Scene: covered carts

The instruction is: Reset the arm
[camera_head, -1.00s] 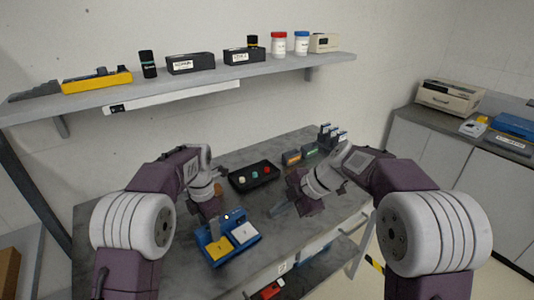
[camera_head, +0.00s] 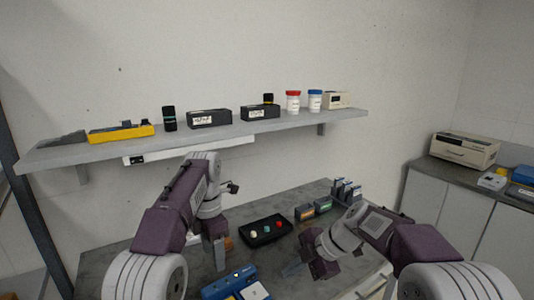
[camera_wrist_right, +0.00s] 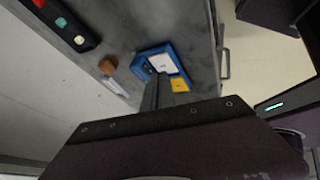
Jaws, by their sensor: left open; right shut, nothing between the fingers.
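My left gripper (camera_head: 217,254) points down over the grey table, behind the blue tray in the head view, and is open with nothing seen in it. My right gripper (camera_head: 292,270) is right of the tray, low over the table, shut and empty. Its closed fingers also show in the right wrist view (camera_wrist_right: 157,93). The blue tray (camera_head: 213,291) is partly cut off by the head view's bottom edge. In the right wrist view the tray (camera_wrist_right: 145,52) shows a white and a yellow panel.
A brown block (camera_wrist_right: 108,65) lies near the tray. A wall shelf (camera_head: 70,155) with bottles and boxes runs above my left arm.

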